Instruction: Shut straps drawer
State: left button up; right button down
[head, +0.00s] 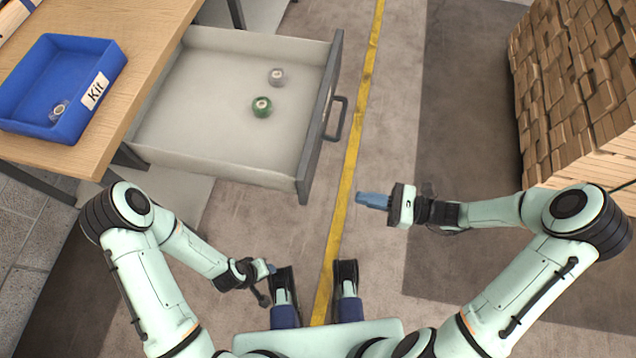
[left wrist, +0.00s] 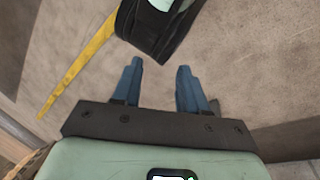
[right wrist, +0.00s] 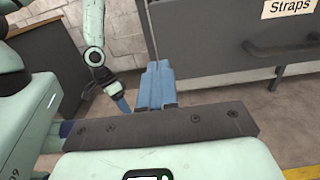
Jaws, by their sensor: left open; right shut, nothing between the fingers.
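The straps drawer (head: 230,155) is pulled far out from under the wooden bench in the head view. A green roll (head: 261,107) and a grey roll (head: 277,77) lie inside it. Its dark front bears a handle (head: 337,118). In the right wrist view the drawer front (right wrist: 215,40) shows a "Straps" label (right wrist: 290,7) and the handle (right wrist: 285,47). My right gripper (head: 360,200) is shut and empty, apart from the drawer, below and right of the handle in the head view. My left gripper (left wrist: 160,70) is open and empty, low near my base.
A blue Kit bin (head: 62,85) with a roll in it stands on the wooden bench (head: 150,40). A yellow floor line (head: 357,130) runs past the drawer front. The floor between drawer and stack is clear.

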jog(key=b, duration=0.2)
send_near(306, 186)
jog(key=x, duration=0.2)
jog(key=f+x, duration=0.1)
jog(key=x, duration=0.2)
jog(key=shift+w+a+f, duration=0.1)
jog(key=shift+a, duration=0.1)
pick_arm(q)
jog(key=shift+t+y, duration=0.4)
jog(key=shift+t, duration=0.2)
jog(key=shift+w+a+f, duration=0.35)
jog(key=shift+w+f, duration=0.15)
jog(key=shift+w, duration=0.2)
jog(key=shift+w+a+f, duration=0.35)
jog(key=shift+w+f, duration=0.15)
jog(key=shift+w, duration=0.2)
jog(key=shift+w+a+f, duration=0.35)
jog(key=shift+w+f, duration=0.15)
jog(key=shift+w, duration=0.2)
pick_arm(e)
jog(key=shift+w+a, duration=0.25)
jog(key=shift+a, duration=0.4)
pick_arm(q)
jog(key=shift+s+a+r, duration=0.1)
